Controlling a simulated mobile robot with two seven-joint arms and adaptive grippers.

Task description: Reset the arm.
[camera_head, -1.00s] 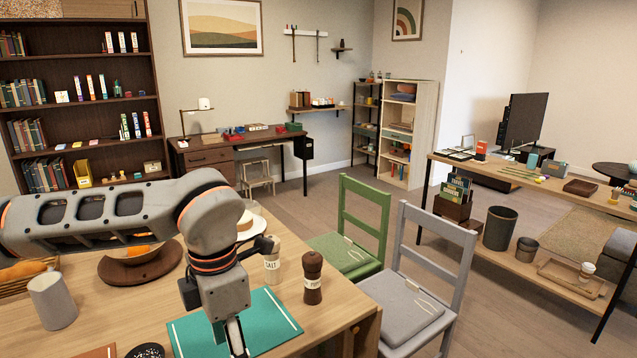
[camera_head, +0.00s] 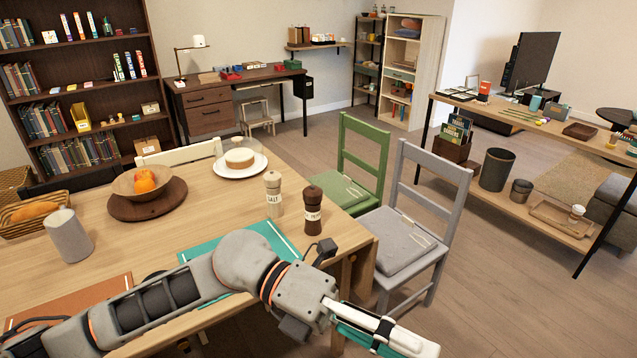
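My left arm comes in from the lower left and lies across the bottom of the head view. Its gripper (camera_head: 400,345) points to the lower right, past the front edge of the wooden dining table (camera_head: 225,205). Whitish and teal parts show at the gripper's end, and the bottom of the frame cuts some of it off. I cannot tell whether its fingers are open or shut, or whether they hold anything. My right gripper is out of view.
On the table stand a salt shaker (camera_head: 273,195), a pepper mill (camera_head: 312,210), a grey mug (camera_head: 68,236), a fruit bowl (camera_head: 128,184) and a cake plate (camera_head: 240,172). My arm partly covers a teal placemat (camera_head: 277,236). Grey (camera_head: 393,240) and green (camera_head: 340,190) chairs stand right.

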